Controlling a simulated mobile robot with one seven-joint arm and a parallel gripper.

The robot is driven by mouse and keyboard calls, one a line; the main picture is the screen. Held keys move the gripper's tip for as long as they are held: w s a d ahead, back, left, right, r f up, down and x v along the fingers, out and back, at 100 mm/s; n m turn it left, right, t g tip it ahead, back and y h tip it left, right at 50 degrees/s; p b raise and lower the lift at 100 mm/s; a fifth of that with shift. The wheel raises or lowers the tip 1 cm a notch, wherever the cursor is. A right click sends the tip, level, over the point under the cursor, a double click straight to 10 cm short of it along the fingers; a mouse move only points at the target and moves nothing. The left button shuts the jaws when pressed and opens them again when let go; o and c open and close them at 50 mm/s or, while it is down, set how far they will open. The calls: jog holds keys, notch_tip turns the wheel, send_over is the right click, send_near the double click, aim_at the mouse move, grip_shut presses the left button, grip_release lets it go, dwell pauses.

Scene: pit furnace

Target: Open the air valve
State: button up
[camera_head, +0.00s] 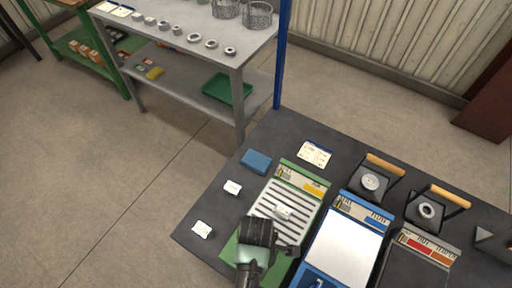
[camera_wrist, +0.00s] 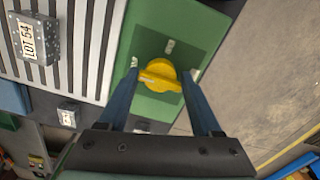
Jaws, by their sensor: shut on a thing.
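The air valve appears as a yellow round knob with a raised bar handle (camera_wrist: 160,76) on a green panel (camera_wrist: 205,30) in the wrist view. My gripper (camera_wrist: 160,72) has its two blue-grey fingers on either side of the knob, shut on it. The handle bar lies roughly crosswise between the fingers. In the head view my dark gripper is over the near end of the green slatted unit (camera_head: 318,187), and the knob is hidden behind it.
A small block labelled LOT 54 (camera_wrist: 33,38) rests on the slats. On the dark bench (camera_head: 265,129) are a blue box (camera_head: 256,161), white tags, a blue-framed unit (camera_head: 347,245) and wooden-handled fixtures (camera_head: 372,180). A grey shelf table (camera_head: 215,45) stands behind; floor between is clear.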

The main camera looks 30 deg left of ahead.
jog(key=shift+r+m+p, duration=0.1)
jog(key=shift+m+p, duration=0.2)
jog(key=shift+p, duration=0.05)
jog(key=m+p, duration=0.2)
jog(key=shift+r+m, duration=0.1)
jog(key=shift+m, duration=0.3)
jog(key=m+p, duration=0.3)
jog(key=m, duration=0.2)
jog(key=m+p, duration=0.1)
jog(key=m, duration=0.4)
jog(key=shift+p, duration=0.35)
jog(key=shift+m+p, duration=0.5)
jog(key=shift+m, duration=1.7)
jog(key=o, duration=1.1)
